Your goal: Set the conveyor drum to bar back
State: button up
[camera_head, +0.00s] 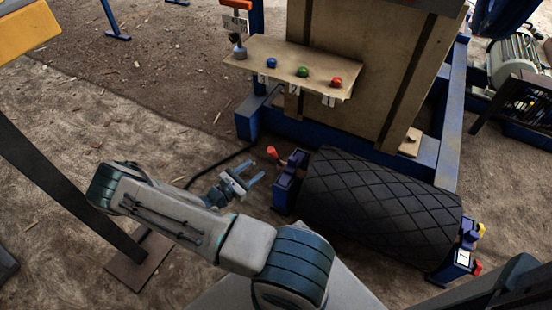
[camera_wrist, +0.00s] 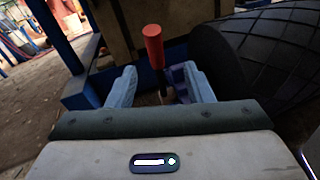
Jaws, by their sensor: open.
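The conveyor drum (camera_head: 375,202) is a black roller with a diamond tread, lying between blue end brackets. It also shows at the right of the wrist view (camera_wrist: 275,50). A red-handled bar (camera_head: 273,154) sticks up beside the drum's left bracket (camera_head: 289,182). In the wrist view the red bar handle (camera_wrist: 154,45) stands nearly upright, ahead of and between my fingertips. My gripper (camera_head: 247,178) is open and empty, left of the bracket and apart from the handle. The bar's lower end is partly hidden by my gripper in the wrist view.
A tan shelf (camera_head: 240,75) above carries blue (camera_head: 271,63), green (camera_head: 303,71) and red (camera_head: 336,82) knobs. Blue frame beams (camera_head: 450,135) run behind the drum. A dark post on a brown base plate (camera_head: 140,262) stands left of my arm. Dirt ground between is mostly clear.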

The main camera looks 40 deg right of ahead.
jog(key=shift+n+t, duration=0.7)
jog(key=shift+n, duration=0.2)
jog(key=f+b+x, duration=0.1)
jog(key=x, duration=0.3)
jog(key=b+x, duration=0.1)
jog(key=x, duration=0.4)
jog(key=f+b+x, duration=0.1)
jog(key=b+x, duration=0.1)
jog(key=x, duration=0.3)
jog(key=shift+d+f, duration=0.15)
jog(key=shift+f, duration=0.2)
grip_shut()
jog(key=shift+w+r, duration=0.1)
jog(key=shift+r, duration=0.05)
